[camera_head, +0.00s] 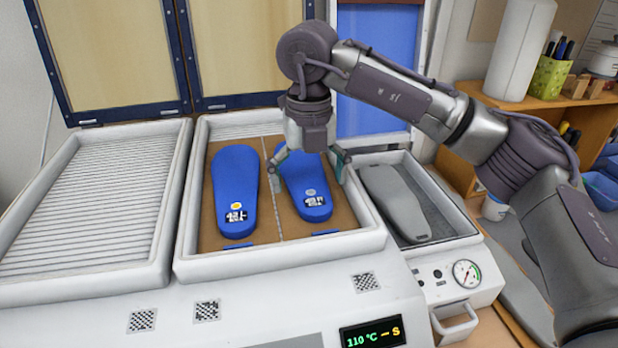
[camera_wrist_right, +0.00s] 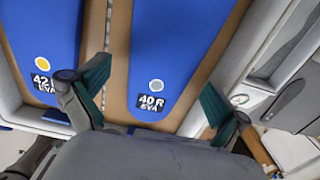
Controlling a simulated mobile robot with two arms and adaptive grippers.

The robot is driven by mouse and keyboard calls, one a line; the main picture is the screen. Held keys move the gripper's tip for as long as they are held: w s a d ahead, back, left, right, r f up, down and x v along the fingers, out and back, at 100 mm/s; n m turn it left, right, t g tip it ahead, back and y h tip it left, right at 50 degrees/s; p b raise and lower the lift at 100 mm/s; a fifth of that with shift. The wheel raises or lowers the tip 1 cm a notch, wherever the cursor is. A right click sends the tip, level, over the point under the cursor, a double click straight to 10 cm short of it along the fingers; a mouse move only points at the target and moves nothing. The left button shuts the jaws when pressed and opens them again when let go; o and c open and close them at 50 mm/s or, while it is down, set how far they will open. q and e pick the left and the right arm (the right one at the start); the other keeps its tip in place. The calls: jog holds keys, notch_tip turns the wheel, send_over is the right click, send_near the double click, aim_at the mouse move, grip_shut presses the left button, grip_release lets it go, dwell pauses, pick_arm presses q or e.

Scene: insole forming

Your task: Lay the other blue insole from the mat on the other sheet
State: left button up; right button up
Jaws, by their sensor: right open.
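Two brown sheets lie side by side in a white frame, the left one (camera_head: 208,215) and the right one (camera_head: 290,222), with a thin seam between them. A blue insole (camera_head: 235,190) lies on the left sheet; its label reads 42 R in the wrist view (camera_wrist_right: 45,45). The other blue insole (camera_head: 310,190) lies on the right sheet; its label reads 40 R in the wrist view (camera_wrist_right: 165,60). My right gripper (camera_head: 310,175) is open, its fingers apart on either side of this insole. Contact cannot be told. My left gripper is not in view. I cannot make out the mat.
A ribbed white panel (camera_head: 90,205) stands left of the frame. A tray (camera_head: 455,222) with a grey sole-shaped piece (camera_head: 395,200) is to the right, above a gauge (camera_head: 466,273). Brown panels (camera_head: 105,50) stand behind. A wooden shelf (camera_head: 520,105) is at right.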

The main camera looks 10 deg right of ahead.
notch_tip(320, 180, up, 12)
dwell(0.6)
